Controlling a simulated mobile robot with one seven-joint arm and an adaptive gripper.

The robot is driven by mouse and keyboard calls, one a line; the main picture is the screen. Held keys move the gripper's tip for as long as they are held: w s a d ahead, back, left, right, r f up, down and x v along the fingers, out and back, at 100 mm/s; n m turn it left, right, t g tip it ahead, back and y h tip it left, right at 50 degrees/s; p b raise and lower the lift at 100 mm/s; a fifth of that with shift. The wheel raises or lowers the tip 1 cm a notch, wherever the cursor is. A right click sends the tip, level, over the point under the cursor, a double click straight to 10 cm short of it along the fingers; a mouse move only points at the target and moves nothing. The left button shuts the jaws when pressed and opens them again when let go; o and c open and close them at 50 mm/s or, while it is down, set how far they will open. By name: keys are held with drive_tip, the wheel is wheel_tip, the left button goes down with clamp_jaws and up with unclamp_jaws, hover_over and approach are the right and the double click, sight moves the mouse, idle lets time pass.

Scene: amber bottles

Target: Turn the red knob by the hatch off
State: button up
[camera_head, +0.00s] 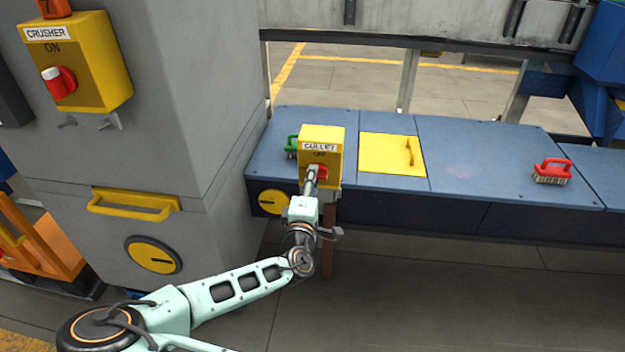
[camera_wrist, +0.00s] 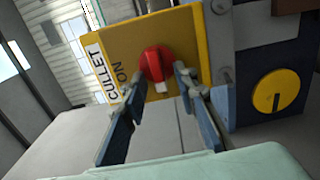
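The yellow CULLET box (camera_head: 334,147) stands at the front edge of the blue counter, just left of the yellow hatch (camera_head: 390,153). Its red knob (camera_head: 321,172) is partly hidden by my gripper (camera_head: 312,180) in the head view. In the wrist view the red knob (camera_wrist: 156,63) shows clearly, with a white mark at its lower end. The word ON sits beside CULLET, on the knob's left in that view. My gripper (camera_wrist: 160,76) is open, its fingertips at either side of the knob. Whether they touch it I cannot tell.
A similar CRUSHER box (camera_head: 85,65) with a red knob (camera_head: 60,82) is on the grey cabinet at left. A green brush (camera_head: 291,147) stands behind the CULLET box. A red brush (camera_head: 553,171) lies at right. A yellow dial (camera_wrist: 276,91) is beside the box.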

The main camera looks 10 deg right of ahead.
drive_tip(key=shift+s, duration=0.1)
drive_tip(key=v, duration=1.1)
drive_tip(key=shift+s, duration=0.35)
drive_tip(key=shift+a, duration=0.15)
